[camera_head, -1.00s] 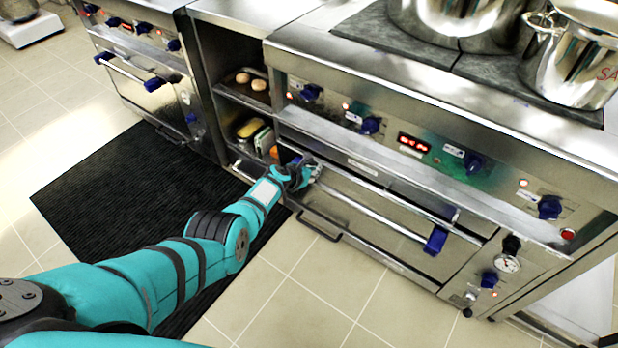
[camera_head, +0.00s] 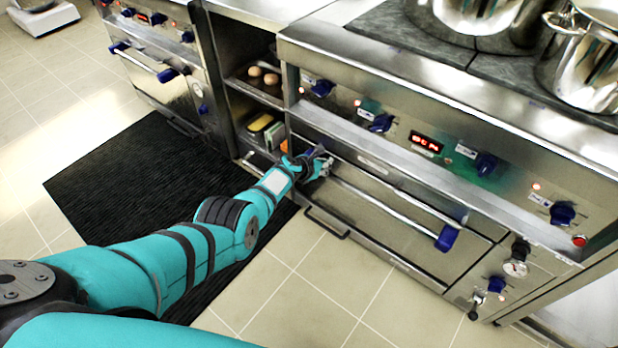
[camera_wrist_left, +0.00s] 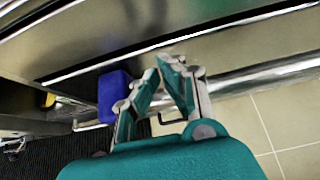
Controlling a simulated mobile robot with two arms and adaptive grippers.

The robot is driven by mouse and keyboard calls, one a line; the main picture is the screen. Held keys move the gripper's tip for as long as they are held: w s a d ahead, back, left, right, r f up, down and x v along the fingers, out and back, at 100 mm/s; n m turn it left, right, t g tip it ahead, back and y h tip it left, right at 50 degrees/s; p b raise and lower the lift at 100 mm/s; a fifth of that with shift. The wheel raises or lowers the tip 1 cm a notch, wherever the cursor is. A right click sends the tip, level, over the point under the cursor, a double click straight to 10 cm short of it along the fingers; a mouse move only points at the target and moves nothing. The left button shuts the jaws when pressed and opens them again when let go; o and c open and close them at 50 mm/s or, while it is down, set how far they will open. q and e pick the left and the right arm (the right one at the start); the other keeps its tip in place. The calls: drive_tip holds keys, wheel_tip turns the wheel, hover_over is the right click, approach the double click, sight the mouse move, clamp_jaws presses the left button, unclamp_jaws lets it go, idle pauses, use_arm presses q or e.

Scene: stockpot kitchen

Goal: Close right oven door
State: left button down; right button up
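The right oven (camera_head: 440,150) is a steel unit with blue knobs and a red display. Its door (camera_head: 385,215) looks upright, shut or nearly shut; I cannot tell whether a small gap is left. The door's bar handle (camera_head: 395,205) has a blue right end mount, and its left blue mount (camera_wrist_left: 113,97) shows in the left wrist view. My left gripper (camera_head: 326,163) is at the handle's left end. In the left wrist view the gripper (camera_wrist_left: 163,66) points at the door front, fingertips close together, with no object between them. My right gripper is out of view.
An open shelf unit (camera_head: 255,95) with food stands left of the oven, and another oven (camera_head: 165,65) stands beyond it. Pots (camera_head: 590,60) stand on the cooktop. A black mat (camera_head: 130,180) lies on the tiled floor. The floor before the oven is clear.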

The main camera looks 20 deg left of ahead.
use_arm(q)
drive_tip(key=shift+s+a+f, duration=0.15)
drive_tip(key=shift+s+a, duration=0.15)
drive_tip(key=shift+a, duration=0.05)
drive_tip(key=shift+s+d+r, duration=0.15)
drive_tip(key=shift+r, duration=0.05)
drive_tip(key=s+a, duration=0.3)
drive_tip(key=s, duration=0.8)
drive_tip(key=shift+s+a+r, duration=0.15)
drive_tip(key=shift+s+r, duration=0.05)
